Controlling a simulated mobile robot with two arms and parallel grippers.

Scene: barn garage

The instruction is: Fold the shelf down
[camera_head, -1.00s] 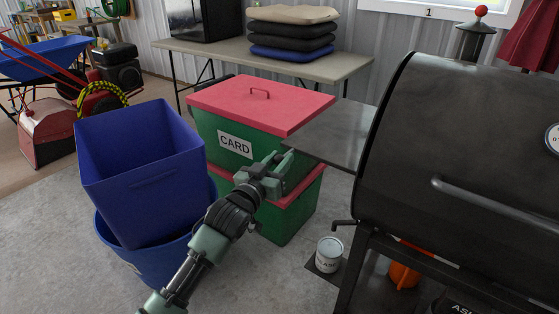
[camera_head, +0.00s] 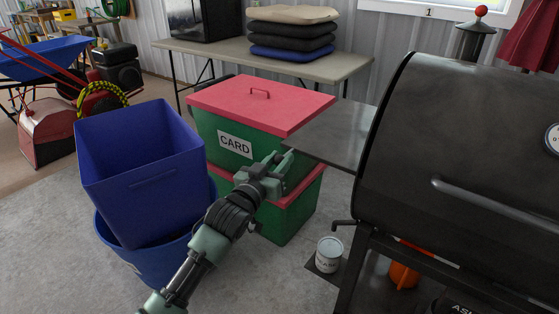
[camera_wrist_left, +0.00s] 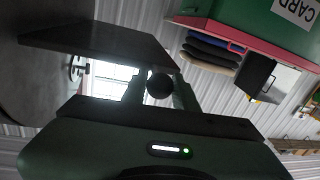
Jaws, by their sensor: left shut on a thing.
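The shelf (camera_head: 338,133) is a flat grey panel standing out level from the left side of the black grill (camera_head: 440,150). In the left wrist view the shelf (camera_wrist_left: 110,42) is a dark panel just beyond the fingers. My left gripper (camera_head: 284,158) is at the shelf's front left corner, slightly below its top. In the left wrist view its fingers (camera_wrist_left: 160,88) are closed around a round black knob (camera_wrist_left: 160,86). How the knob joins the shelf is hidden. My right gripper is not in view.
Green bins with red lids (camera_head: 225,98) stand stacked close behind my left gripper. Blue bins (camera_head: 135,170) are to the left. A table (camera_head: 345,64) with cushions is behind.

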